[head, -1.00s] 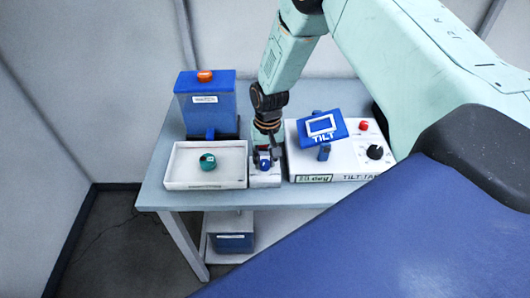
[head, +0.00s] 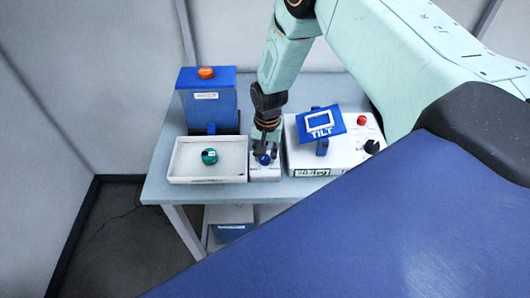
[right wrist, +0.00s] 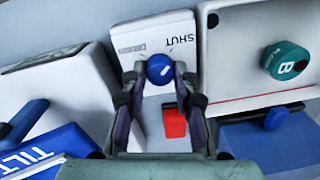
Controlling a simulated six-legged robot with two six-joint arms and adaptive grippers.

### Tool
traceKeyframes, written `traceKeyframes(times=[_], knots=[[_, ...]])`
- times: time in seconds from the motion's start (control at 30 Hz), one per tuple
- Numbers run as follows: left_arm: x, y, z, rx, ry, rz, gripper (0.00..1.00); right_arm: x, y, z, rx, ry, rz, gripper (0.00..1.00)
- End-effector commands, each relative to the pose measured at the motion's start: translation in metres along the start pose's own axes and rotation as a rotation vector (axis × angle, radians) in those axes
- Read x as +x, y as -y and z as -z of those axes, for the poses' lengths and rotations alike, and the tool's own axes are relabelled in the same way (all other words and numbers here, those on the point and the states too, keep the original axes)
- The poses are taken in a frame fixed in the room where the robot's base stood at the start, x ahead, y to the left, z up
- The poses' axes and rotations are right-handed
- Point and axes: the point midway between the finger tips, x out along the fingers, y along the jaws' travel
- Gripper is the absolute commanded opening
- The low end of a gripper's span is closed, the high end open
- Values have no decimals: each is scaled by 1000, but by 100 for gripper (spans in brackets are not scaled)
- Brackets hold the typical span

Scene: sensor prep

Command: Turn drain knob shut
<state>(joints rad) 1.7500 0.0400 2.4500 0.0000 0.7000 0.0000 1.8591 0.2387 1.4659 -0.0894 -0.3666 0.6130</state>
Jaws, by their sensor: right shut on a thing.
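The blue drain knob (head: 264,159) sits on a small white box (head: 265,174) between the white tray and the tilt table unit. My right gripper (head: 266,154) points down over the box and is shut on the knob. In the right wrist view the knob (right wrist: 160,69) is between my fingertips (right wrist: 160,74), with a white mark on its top. The box (right wrist: 150,36) carries the word SHUT and a second, partly readable word beside the knob. A red piece (right wrist: 174,123) shows between my fingers. My left gripper is not in view.
A white tray (head: 176,178) with a teal round piece (head: 209,156) stands left. Behind it is a blue-topped container (head: 207,79) with an orange knob (head: 206,72). The white tilt unit (head: 345,155), with a blue TILT plate (head: 320,122), stands close on the right.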

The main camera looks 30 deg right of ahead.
Motion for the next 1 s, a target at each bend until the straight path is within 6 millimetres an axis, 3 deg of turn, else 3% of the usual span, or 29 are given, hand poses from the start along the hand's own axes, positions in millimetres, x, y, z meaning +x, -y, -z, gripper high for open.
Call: traceKeyframes(times=[0.2, 0.23, 0.47, 0.8, 1.0], knots=[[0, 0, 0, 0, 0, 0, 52, 0, 0, 0, 1, -1, 1, 0], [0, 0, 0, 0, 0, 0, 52, 0, 0, 1, 0, -1, 1, 31], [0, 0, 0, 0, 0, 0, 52, 0, 0, 0, 0, -1, 1, 51], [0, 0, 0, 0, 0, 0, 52, -2, 0, 0, -1, -1, 1, 52], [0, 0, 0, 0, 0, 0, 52, -27, 1, 1, 0, -2, 4, 52]])
